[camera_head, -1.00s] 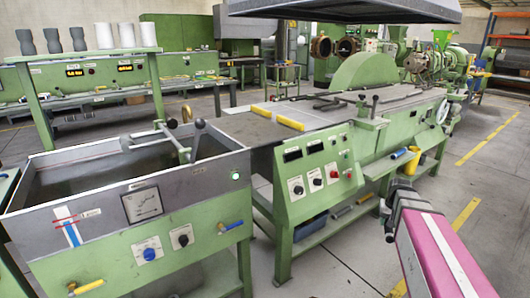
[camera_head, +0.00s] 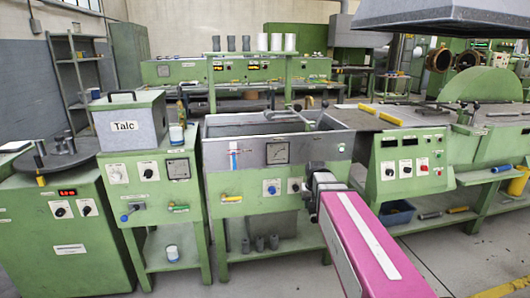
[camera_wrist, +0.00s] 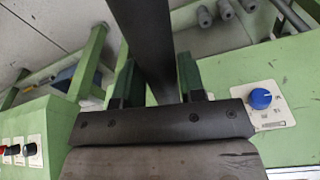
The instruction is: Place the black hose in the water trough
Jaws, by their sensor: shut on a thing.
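The water trough (camera_head: 215,147) is a grey metal tank on a green stand, mid picture in the head view, with a gauge and knobs on its front. My gripper (camera_wrist: 157,72) shows in the wrist view, its two dark green fingers on either side of the black hose (camera_wrist: 154,40). The hose is held between the fingers and extends away past the top edge. In the head view my pink arm reaches toward the trough's front right corner. My fingers and the hose cannot be made out there.
Left of the trough stands a green bench with a grey Talc box (camera_head: 130,122). A green control console (camera_head: 405,170) stands to the right. Several grey cylinders (camera_head: 260,243) sit on the shelf below the trough. Open floor lies in front.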

